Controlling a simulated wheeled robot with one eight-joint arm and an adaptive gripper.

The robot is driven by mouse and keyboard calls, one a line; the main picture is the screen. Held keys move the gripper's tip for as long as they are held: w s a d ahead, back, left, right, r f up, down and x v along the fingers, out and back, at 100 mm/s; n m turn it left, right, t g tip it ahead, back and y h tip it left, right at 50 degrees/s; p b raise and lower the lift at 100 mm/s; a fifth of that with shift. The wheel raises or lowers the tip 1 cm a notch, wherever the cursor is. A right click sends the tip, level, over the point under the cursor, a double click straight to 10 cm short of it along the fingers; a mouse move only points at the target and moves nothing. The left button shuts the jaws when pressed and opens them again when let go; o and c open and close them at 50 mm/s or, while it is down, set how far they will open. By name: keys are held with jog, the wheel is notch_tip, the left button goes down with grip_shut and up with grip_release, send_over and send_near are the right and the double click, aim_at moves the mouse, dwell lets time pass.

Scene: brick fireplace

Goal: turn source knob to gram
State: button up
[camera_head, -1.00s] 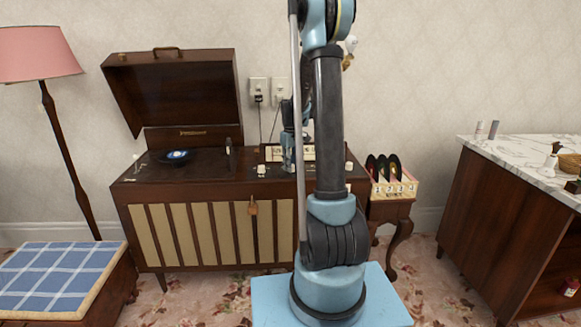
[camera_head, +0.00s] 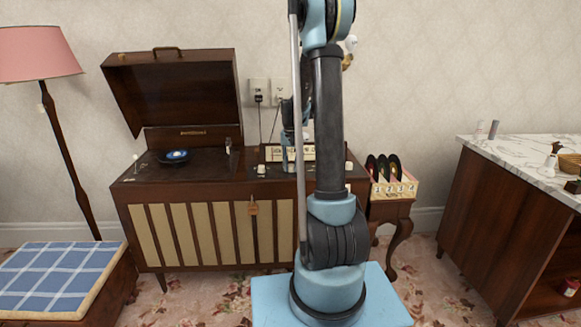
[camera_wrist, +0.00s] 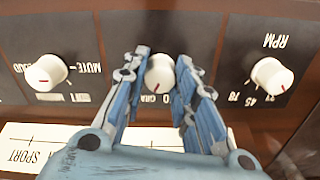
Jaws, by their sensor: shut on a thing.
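The source knob (camera_wrist: 159,74) is a round white knob in the middle of the wrist view, on a dark panel. Part of the word "GRAM" shows below it, cut off by a finger. My gripper (camera_wrist: 162,64) has a blue finger on each side of this knob and is shut on it. In the head view, the knob lies on the wooden record console (camera_head: 130,196), hidden behind my arm.
In the wrist view, a MUTE/LOUD knob (camera_wrist: 46,72) sits to the left and an RPM knob (camera_wrist: 271,76) to the right. A lettered dial strip (camera_wrist: 30,146) lies below. A record rack (camera_head: 397,188) stands right of the console; its open lid (camera_head: 180,88) rises behind.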

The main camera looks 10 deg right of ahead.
aim_at(291, 164)
jog(key=shift+m, duration=0.6)
jog(key=o, duration=1.1)
jog(key=shift+r, duration=0.1)
notch_tip(291, 164, up, 12)
jog(key=shift+w+f, duration=0.1)
jog(key=shift+f, duration=0.05)
